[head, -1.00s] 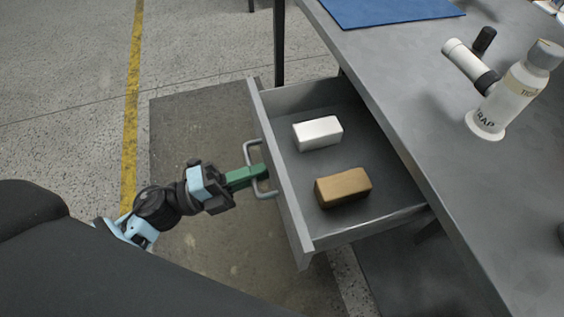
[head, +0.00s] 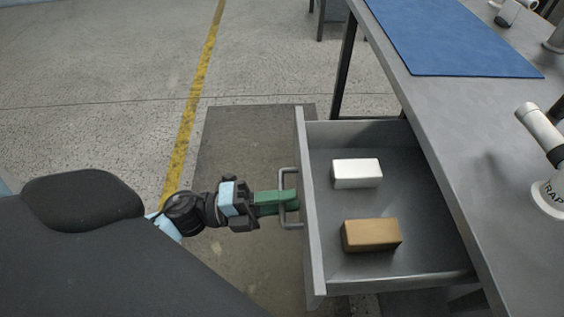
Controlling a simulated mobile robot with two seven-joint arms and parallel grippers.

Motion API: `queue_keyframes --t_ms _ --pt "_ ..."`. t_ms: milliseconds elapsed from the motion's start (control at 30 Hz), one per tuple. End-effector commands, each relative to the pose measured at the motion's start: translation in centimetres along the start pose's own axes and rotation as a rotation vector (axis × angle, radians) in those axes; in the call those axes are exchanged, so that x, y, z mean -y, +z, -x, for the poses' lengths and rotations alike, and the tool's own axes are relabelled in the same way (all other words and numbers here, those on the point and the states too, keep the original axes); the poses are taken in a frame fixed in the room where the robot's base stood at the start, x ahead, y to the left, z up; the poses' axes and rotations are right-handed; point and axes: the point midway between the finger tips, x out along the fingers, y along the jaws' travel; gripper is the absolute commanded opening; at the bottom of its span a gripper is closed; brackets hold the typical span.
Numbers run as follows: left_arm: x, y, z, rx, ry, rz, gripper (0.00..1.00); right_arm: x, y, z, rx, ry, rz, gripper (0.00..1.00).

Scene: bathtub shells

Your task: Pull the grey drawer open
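The grey drawer (head: 313,225) stands pulled out from under the grey table in the head view, its inside showing. Its looped handle (head: 284,186) sticks out from the front panel to the left. My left gripper (head: 287,203), with green fingers, is at the handle, its fingertips reaching into the loop. The fingers look close together around the handle bar, though part of the bar is hidden behind them. A white block (head: 357,173) and a brown block (head: 371,235) lie inside the drawer. My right gripper is out of view.
A dark floor mat (head: 240,140) and a yellow floor line (head: 195,100) lie left of the drawer.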

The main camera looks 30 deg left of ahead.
Motion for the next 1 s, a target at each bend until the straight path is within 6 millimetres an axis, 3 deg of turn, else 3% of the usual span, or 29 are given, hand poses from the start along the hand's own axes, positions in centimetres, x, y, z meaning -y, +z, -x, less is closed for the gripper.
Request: queue_keyframes --t_ms 233,633,1000 --pt "-0.1 0.0 1.1 0.002 0.002 0.002 0.26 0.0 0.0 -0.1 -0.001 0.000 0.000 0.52" --pt "-0.1 0.0 6.9 0.001 0.002 0.002 0.26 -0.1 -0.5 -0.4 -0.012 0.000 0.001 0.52" --pt "0.0 0.0 7.8 0.000 0.000 0.000 0.26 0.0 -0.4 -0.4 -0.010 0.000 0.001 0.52"
